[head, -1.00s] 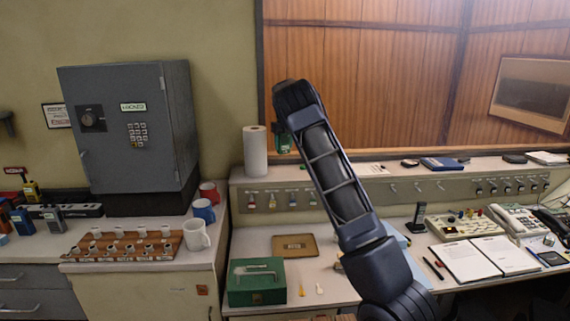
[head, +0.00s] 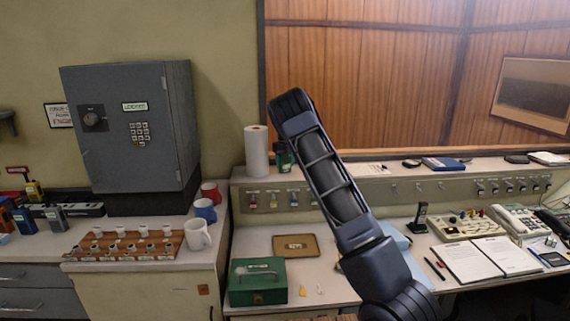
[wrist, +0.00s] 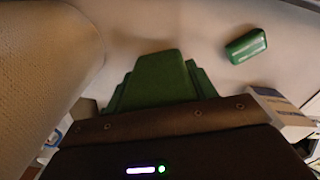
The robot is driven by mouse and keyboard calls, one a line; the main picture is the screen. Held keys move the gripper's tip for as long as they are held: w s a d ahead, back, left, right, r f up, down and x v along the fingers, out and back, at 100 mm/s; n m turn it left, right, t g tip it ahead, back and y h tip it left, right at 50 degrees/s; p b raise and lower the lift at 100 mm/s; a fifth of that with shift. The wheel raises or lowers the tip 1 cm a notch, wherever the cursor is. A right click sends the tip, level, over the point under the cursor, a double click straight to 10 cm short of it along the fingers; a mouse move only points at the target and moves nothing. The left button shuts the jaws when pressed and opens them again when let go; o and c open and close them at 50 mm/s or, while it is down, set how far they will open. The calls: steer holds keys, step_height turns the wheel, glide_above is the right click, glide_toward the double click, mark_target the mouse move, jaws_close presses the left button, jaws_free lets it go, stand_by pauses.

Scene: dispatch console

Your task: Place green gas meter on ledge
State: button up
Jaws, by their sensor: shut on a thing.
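The green gas meter (head: 284,156) is beside the paper towel roll, at the ledge's left end. Part of it is hidden behind my arm. In the wrist view the green body (wrist: 160,76) stands out in front of my gripper, which is shut on it. My gripper's fingertips are hidden in both views. The ledge (head: 385,172) is the raised shelf top along the back of the desk. The meter's base is at or just above its surface; I cannot tell whether they touch.
The paper towel roll (head: 257,151) stands close left of the meter and fills the wrist view's left side. A small green object (wrist: 246,44) lies on the pale surface to the right. A blue book (head: 443,164) lies farther right. A green cash box (head: 257,281) sits below.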

steer(key=shift+f, duration=0.1)
steer(key=o, duration=1.2)
step_height(320, 180, up, 12)
steer(key=shift+r, duration=0.15)
